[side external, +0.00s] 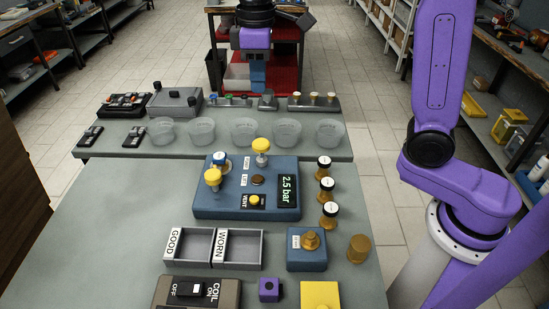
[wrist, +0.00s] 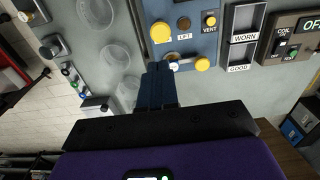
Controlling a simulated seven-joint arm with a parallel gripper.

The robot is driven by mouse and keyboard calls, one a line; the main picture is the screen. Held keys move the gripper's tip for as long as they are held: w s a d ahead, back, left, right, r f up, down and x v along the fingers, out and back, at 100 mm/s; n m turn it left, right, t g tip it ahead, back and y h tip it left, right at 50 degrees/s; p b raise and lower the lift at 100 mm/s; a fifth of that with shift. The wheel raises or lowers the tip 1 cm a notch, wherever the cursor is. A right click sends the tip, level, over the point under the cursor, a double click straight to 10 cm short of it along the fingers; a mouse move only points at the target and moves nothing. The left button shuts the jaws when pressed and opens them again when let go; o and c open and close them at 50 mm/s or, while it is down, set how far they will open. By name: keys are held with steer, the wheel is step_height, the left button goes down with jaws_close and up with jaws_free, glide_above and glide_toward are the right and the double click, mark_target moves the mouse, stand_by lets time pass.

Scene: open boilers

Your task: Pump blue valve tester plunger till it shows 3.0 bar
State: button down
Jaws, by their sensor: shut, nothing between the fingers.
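The blue valve tester (side external: 222,206) stands mid-table in the side external view; its display (side external: 287,190) reads 2.5 bar. A tall yellow-capped plunger (side external: 261,146) rises at its back edge and also shows in the wrist view (wrist: 160,32). A brown LIFT button (side external: 258,180) and yellow VENT button (side external: 255,200) sit in line with the plunger.
Clear bowls (side external: 245,131) line the table behind the tester. GOOD and WORN trays (side external: 240,248) stand in front. Several black-and-white topped brass valves (side external: 326,188) stand to the right. A blue block with a brass fitting (side external: 306,258) and a COIL switch box (side external: 196,291) are nearer.

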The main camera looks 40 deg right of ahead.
mark_target(261, 142)
steer(key=shift+r, duration=0.5)
steer(key=shift+f, duration=0.15)
step_height(261, 142, down, 14)
steer(key=shift+r, duration=0.1)
stand_by(0.5)
steer(key=shift+f, duration=1.45)
